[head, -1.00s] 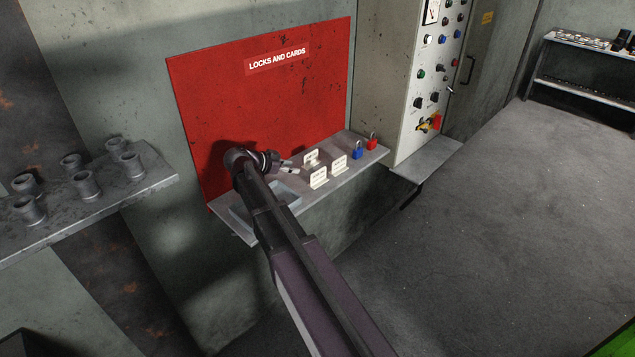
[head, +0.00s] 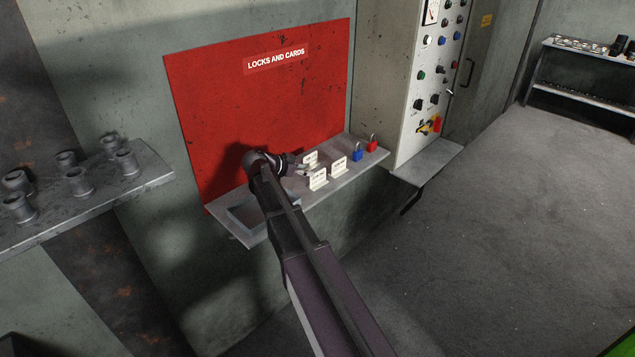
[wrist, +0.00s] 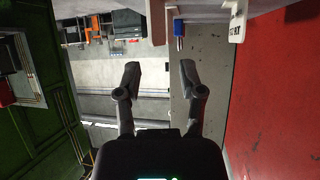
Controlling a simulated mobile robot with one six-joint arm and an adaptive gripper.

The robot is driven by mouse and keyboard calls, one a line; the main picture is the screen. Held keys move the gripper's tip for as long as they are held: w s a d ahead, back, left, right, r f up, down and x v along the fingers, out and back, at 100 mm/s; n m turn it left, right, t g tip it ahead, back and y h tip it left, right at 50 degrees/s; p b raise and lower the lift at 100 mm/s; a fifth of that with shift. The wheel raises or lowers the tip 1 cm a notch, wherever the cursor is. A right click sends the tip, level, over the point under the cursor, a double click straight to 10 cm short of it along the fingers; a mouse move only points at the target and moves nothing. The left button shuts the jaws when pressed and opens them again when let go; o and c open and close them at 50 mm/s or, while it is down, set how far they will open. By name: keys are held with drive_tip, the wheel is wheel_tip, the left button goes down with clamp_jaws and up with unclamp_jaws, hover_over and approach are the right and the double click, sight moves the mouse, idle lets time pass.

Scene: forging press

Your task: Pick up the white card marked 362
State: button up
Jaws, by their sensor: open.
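Three small white cards stand on the grey shelf below the red board: one at the back (head: 310,158), one at the front (head: 318,180) and one to the right (head: 339,165). Their markings are too small to read, so I cannot tell which is 362. My gripper (head: 301,170) is at the left of the cards, close to the back and front ones. In the wrist view my gripper (wrist: 161,76) is open with nothing between its fingers. A white card (wrist: 237,20) with dark, unreadable marking shows beyond the fingers, near the top.
A blue padlock (head: 357,151) and a red padlock (head: 372,143) stand right of the cards. A grey tray (head: 241,216) lies on the shelf's left part, partly behind my arm. The red board (head: 230,110) rises behind the shelf. A control cabinet (head: 400,120) stands to the right.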

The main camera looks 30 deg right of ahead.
sight(318, 178)
drive_tip(key=shift+b+x, duration=0.95)
drive_tip(key=shift+x, duration=1.3)
drive_tip(key=shift+s, duration=0.1)
clamp_jaws()
